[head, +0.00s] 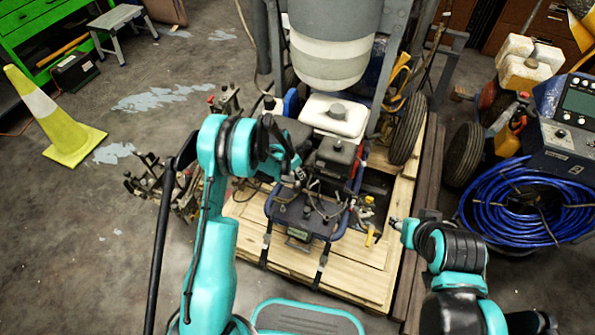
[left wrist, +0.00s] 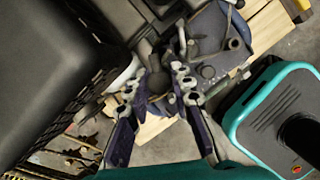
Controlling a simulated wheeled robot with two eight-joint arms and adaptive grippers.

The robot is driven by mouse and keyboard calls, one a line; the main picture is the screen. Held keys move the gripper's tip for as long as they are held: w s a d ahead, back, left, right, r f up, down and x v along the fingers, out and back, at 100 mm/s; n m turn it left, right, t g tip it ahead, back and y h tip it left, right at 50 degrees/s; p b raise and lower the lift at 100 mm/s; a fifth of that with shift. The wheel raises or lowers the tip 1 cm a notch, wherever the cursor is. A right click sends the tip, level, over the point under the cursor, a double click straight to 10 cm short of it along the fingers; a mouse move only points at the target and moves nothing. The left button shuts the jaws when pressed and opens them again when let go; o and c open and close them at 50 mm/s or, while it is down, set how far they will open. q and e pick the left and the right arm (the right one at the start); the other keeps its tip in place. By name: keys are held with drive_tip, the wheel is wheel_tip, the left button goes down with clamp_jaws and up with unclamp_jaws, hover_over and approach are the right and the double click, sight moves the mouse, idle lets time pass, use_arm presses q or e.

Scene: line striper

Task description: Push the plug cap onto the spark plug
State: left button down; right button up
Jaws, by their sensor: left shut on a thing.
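My left gripper (head: 300,174) reaches in from the left to the near side of the small engine (head: 336,158) on the striper. In the left wrist view the fingers (left wrist: 160,90) stand a little apart, shut on a small dark piece (left wrist: 158,82) that looks like the plug cap. It is mostly hidden by the fingers, and I cannot tell whether it touches the spark plug. I cannot make out the spark plug itself in either view. My right gripper (head: 397,223) is at the right, away from the engine, too small to tell open from shut.
The striper stands on a wooden pallet (head: 358,278), with a blue-framed unit (head: 300,215) in front of the engine. A white tank (head: 334,115) stands behind. A blue hose coil (head: 525,205) is at the right and a yellow cone (head: 50,120) at the left.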

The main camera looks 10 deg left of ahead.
use_arm(q)
drive_tip(key=shift+f, duration=1.35)
idle(0.6)
drive_tip(key=c, duration=0.9)
unclamp_jaws()
drive_tip(key=shift+r, duration=0.1)
drive_tip(key=shift+p+v, duration=1.55)
drive_tip(key=shift+v, duration=1.9)
